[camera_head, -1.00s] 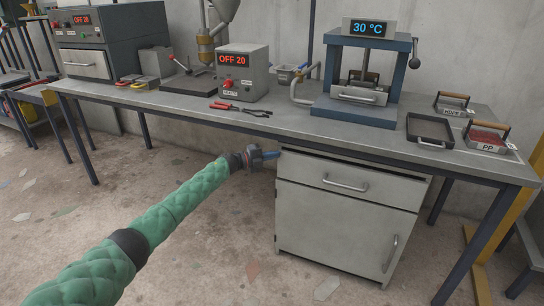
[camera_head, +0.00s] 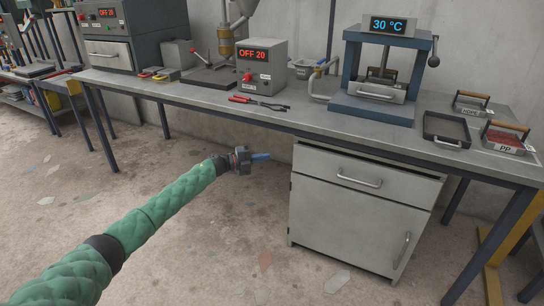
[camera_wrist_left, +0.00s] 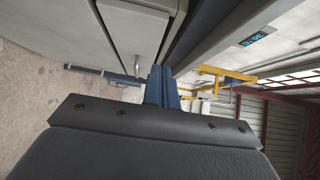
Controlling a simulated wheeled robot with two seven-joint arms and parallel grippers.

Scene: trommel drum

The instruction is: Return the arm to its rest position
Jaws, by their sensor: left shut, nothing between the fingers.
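My left arm, in a green padded sleeve, reaches in from the lower left in the head view. My left gripper (camera_head: 262,157) is at its end, with blue fingers shut and empty. It is in the air in front of the workbench (camera_head: 210,93), apart from it, left of the grey drawer cabinet (camera_head: 365,185). In the left wrist view the blue fingers (camera_wrist_left: 161,88) are together with nothing between them. My right gripper is not in view.
On the bench stand a control box (camera_head: 263,66) reading OFF 20, red-handled pliers (camera_head: 258,101), a blue-framed press (camera_head: 380,70) at 30 °C, a black tray (camera_head: 446,129) and a bin marked PP (camera_head: 504,138). The floor (camera_head: 215,260) left of the cabinet is clear.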

